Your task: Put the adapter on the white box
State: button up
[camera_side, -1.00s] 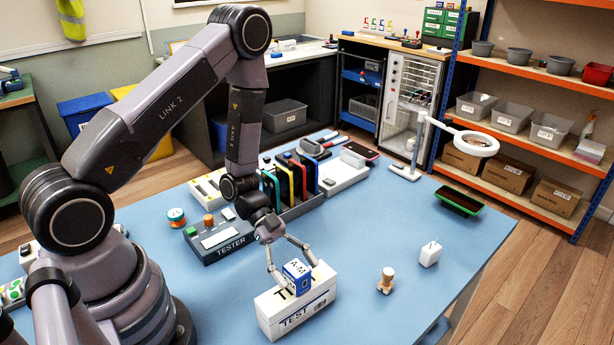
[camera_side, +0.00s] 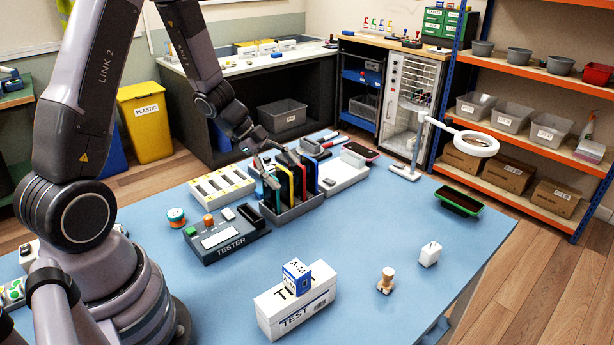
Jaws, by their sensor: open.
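The white box (camera_side: 282,318) marked TEST lies at the front of the blue table. A small blue and white block marked A-M (camera_side: 297,278) sits upright on top of it. A small white block (camera_side: 430,253), which looks like a plug adapter, stands on the table to the right, apart from the box. I cannot tell for certain which of the two blocks is the adapter. My gripper (camera_side: 266,172) is open and well behind the white box, by the left end of the phone rack. Its fingertips are small and partly lost against the phones.
The rack of upright phones (camera_side: 291,212) and the TESTER unit (camera_side: 226,242) stand behind the white box. A beige and brown peg-like item (camera_side: 386,281) stands right of the box. A green-edged device (camera_side: 459,201) and a lamp (camera_side: 405,172) are farther right.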

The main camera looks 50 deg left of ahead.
jog(key=w+a+r+n+t+y, duration=0.1)
jog(key=a+r+n+t+y, duration=0.15)
jog(key=r, duration=0.25)
jog(key=w+a+r+n+t+y, duration=0.1)
jog(key=a+r+n+y, duration=0.15)
jog(key=r, duration=0.35)
jog(key=s+r+n+y, duration=0.4)
jog(key=s+r+n, duration=0.1)
jog(key=s+r, duration=0.15)
jog(key=s+d+r+n+g+h, duration=0.1)
jog(key=s+d, duration=0.3)
jog(key=s, duration=0.4)
jog(key=s+d+r+n+g+h, duration=0.1)
jog(key=s+d+n+g+h, duration=0.1)
jog(key=s, duration=0.7)
jog(key=shift+d+n, duration=0.9)
jog(key=shift+n, duration=0.2)
jog(key=shift+o, duration=0.2)
jog(key=shift+w+r, duration=0.1)
